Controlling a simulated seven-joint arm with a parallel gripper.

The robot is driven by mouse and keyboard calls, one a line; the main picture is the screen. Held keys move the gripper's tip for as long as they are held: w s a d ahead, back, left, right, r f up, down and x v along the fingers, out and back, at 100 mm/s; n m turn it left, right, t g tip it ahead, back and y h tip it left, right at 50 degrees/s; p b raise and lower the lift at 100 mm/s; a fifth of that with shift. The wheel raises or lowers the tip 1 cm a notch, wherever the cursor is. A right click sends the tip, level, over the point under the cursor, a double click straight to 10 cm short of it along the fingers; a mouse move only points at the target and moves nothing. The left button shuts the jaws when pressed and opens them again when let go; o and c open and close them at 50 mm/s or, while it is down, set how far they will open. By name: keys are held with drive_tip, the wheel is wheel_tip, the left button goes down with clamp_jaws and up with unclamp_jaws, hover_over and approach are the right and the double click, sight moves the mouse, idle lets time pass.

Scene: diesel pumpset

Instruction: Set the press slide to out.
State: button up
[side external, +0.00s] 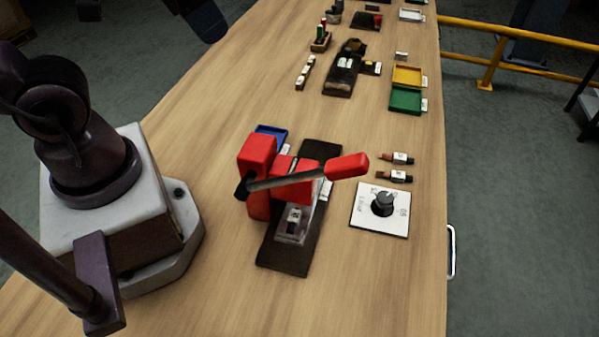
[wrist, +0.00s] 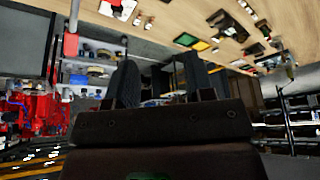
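The red press (side external: 257,160) stands on a long dark base (side external: 283,257) on the wooden table in the side external view. Its grey lever with a red handle (side external: 347,166) reaches to the right across it. A pale grey slide (side external: 291,237) lies on the base below the press, with a small dark and light piece on it. The press head partly covers the slide's far part, so I cannot tell its exact setting. My gripper (wrist: 160,82) shows in the wrist view with its two dark fingers apart and nothing between them.
A white panel with a dark knob (side external: 384,203) lies right of the press, with two small labelled parts (side external: 396,177) beyond it. A blue tray (side external: 272,134) is behind the press. Green (side external: 406,100) and yellow trays stand farther back. Bare table lies in front.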

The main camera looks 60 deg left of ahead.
drive_tip(key=shift+o, duration=0.2)
drive_tip(key=w+f+g, duration=0.4)
drive_tip(key=w+f, duration=0.2)
drive_tip(key=w, duration=0.2)
drive_tip(key=shift+w+d+f+n+g, duration=0.15)
drive_tip(key=shift+w+d+n+g, duration=0.2)
drive_tip(key=shift+n+g, duration=0.05)
drive_tip(key=w+d+f+n+g+h, duration=0.1)
drive_tip(key=w+d+f+n+g, duration=0.2)
drive_tip(key=w+f, duration=0.75)
drive_tip(key=shift+g, duration=0.6)
drive_tip(key=x, duration=1.3)
drive_tip(key=shift+a+f, duration=0.15)
drive_tip(key=shift+a, duration=0.25)
